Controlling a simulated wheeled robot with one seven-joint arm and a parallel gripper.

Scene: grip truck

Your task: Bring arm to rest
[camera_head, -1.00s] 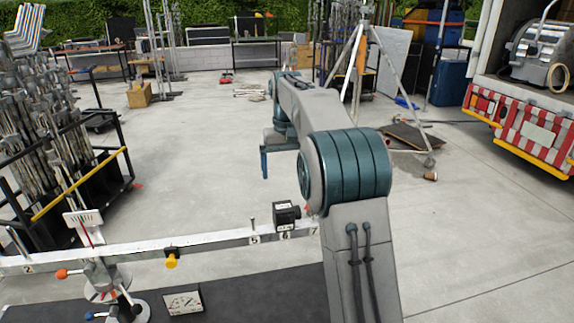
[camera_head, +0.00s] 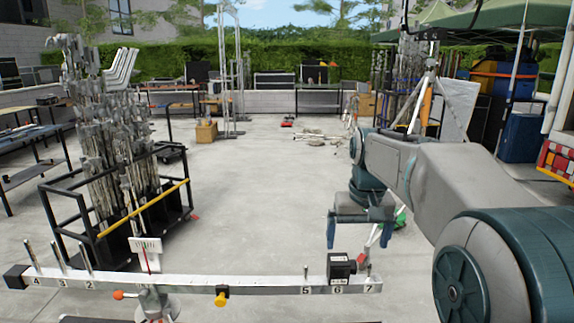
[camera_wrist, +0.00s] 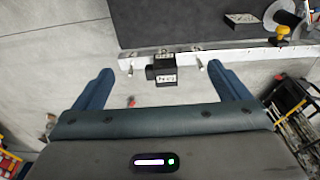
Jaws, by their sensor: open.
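My gripper (camera_head: 361,232) is open and empty. In the head view it hangs at the end of my arm, right of centre, above and behind the right end of the white numbered beam (camera_head: 262,284). In the wrist view its two blue fingers (camera_wrist: 164,86) stand wide apart. A black block (camera_head: 340,267) sits on the beam at mark 6. In the wrist view the block (camera_wrist: 162,69) shows beyond and between the fingertips, apart from them. A second black block (camera_head: 15,277) is at the beam's left end near mark 4.
A yellow weight (camera_head: 221,296) hangs under the beam. A black rack of metal stands (camera_head: 115,170) is at the left. A tripod (camera_head: 424,100) stands behind my arm, and a truck's striped rear (camera_head: 560,160) is at the right edge.

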